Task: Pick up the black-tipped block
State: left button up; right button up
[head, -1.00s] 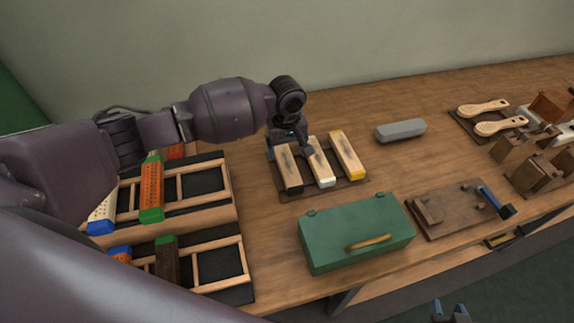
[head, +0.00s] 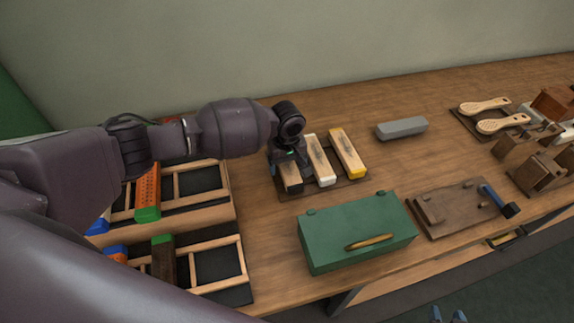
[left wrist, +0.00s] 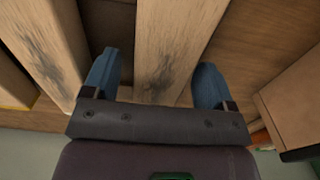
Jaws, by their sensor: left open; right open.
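The black-tipped block (head: 293,187) is a pale wooden block with a black front end, leftmost of three on a dark tray (head: 345,186). My left gripper (head: 290,163) is low over it and hides much of it in the head view. In the left wrist view, the open blue fingers (left wrist: 155,80) are on either side of this block (left wrist: 172,45), with its end hidden at the gripper's base. I cannot tell whether they touch it. My right gripper (head: 450,315) is open and empty at the bottom edge of the head view, away from the table.
A white-tipped block (head: 321,161) and a yellow-tipped block (head: 347,152) lie close on the right. A green box (head: 355,230) stands in front. A grey block (head: 401,128) lies further right. Wooden racks (head: 203,215) with coloured blocks are at the left.

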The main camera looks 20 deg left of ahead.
pick_arm(q)
jog(key=c, duration=1.1)
jog(key=shift+r, duration=0.1)
